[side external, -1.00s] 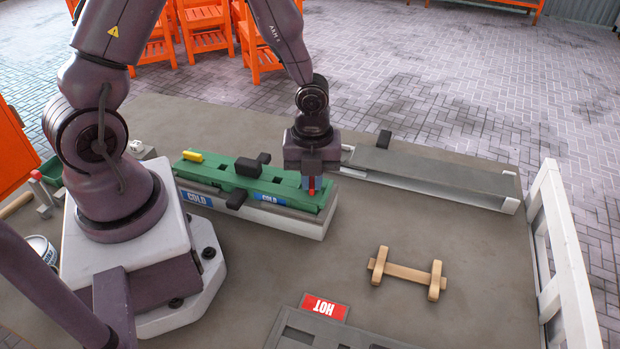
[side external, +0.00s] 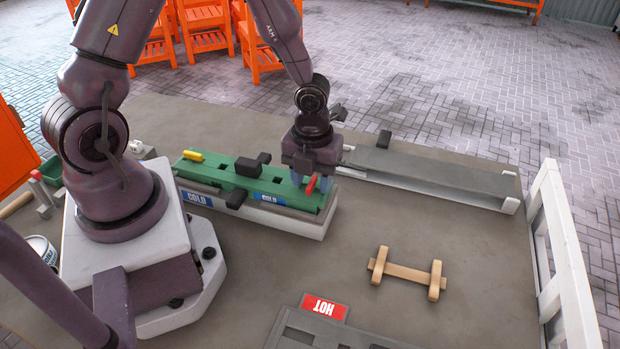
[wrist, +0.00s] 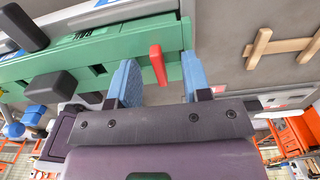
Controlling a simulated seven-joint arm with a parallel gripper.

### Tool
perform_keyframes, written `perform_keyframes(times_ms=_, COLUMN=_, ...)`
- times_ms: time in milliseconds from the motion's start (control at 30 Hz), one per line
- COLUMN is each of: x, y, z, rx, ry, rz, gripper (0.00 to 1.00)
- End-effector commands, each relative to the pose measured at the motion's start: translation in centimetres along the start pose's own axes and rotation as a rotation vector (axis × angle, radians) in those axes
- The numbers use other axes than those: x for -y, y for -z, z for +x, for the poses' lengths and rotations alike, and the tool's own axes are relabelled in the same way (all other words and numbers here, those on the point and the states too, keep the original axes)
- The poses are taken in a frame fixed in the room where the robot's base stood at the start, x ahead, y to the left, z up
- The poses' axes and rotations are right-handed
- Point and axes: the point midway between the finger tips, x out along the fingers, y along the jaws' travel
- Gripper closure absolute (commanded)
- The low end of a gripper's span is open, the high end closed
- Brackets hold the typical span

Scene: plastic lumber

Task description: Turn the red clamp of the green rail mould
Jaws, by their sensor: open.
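The green rail mould (side external: 226,177) lies in a light grey tray with blue COLD labels, left of centre in the side view. It also crosses the top of the wrist view (wrist: 140,50). The red clamp (side external: 311,185) is a small bar at the mould's right end. In the wrist view the red clamp (wrist: 157,64) stands between my two blue fingers, with a gap on each side. My gripper (side external: 311,180) is open at that end of the mould, and its fingers are partly hidden behind the clamp in the side view.
A yellow clamp (side external: 193,156) and black handles (side external: 248,167) sit on the mould. A long grey mould (side external: 430,172) lies behind to the right. A wooden piece (side external: 407,272) and a red HOT sign (side external: 324,307) lie in front. A white rail (side external: 567,260) bounds the right edge.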

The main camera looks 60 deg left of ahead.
Motion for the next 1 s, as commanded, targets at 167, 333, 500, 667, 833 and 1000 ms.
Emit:
perform_keyframes(times_ms=167, x=0.0, y=-0.1, z=-1.1, rx=0.002, ry=0.002, rz=-0.003, gripper=0.56)
perform_keyframes(times_ms=333, x=0.0, y=-0.1, z=-2.8, rx=0.003, ry=0.001, rz=-0.004, gripper=0.56)
perform_keyframes(times_ms=500, x=0.0, y=-0.1, z=-4.5, rx=0.003, ry=0.001, rz=-0.003, gripper=0.56)
perform_keyframes(times_ms=667, x=0.0, y=-0.1, z=-6.1, rx=0.002, ry=0.001, rz=-0.005, gripper=0.56)
perform_keyframes(times_ms=833, x=0.0, y=0.0, z=-7.0, rx=0.0, ry=0.0, rz=-0.003, gripper=0.56)
perform_keyframes(times_ms=1000, x=0.0, y=0.0, z=-7.0, rx=-0.001, ry=-0.001, rz=-0.001, gripper=0.56)
